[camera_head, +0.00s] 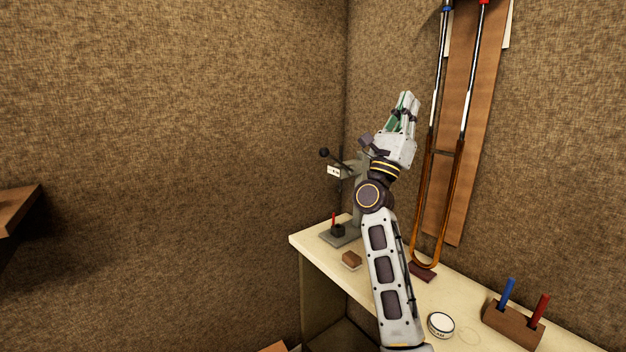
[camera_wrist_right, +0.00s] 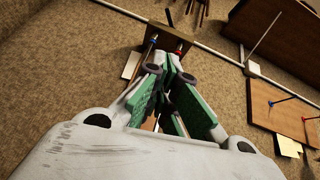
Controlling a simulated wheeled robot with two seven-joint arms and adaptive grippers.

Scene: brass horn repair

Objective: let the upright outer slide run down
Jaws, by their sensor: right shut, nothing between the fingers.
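The upright slide hangs in front of a brown board (camera_head: 465,150) on the right wall. Its brass outer slide (camera_head: 454,190) is a long U, with the bow at the bottom, close to a dark red pad (camera_head: 424,273) on the bench; I cannot tell if they touch. Above it, two silvery inner tubes (camera_head: 469,90) are bare up to a blue and a red end. My right gripper (camera_head: 406,100) points up, left of the tubes, shut and empty. In the wrist view its green-padded fingers (camera_wrist_right: 172,95) are together below the wooden top bracket (camera_wrist_right: 165,38). My left gripper is out of view.
The pale bench (camera_head: 460,300) carries a grey stand (camera_head: 340,235), a small brown block (camera_head: 351,260), a round white tin (camera_head: 440,324) and a wooden holder (camera_head: 512,327) with blue and red sticks. A brown shelf (camera_head: 15,208) juts in at far left.

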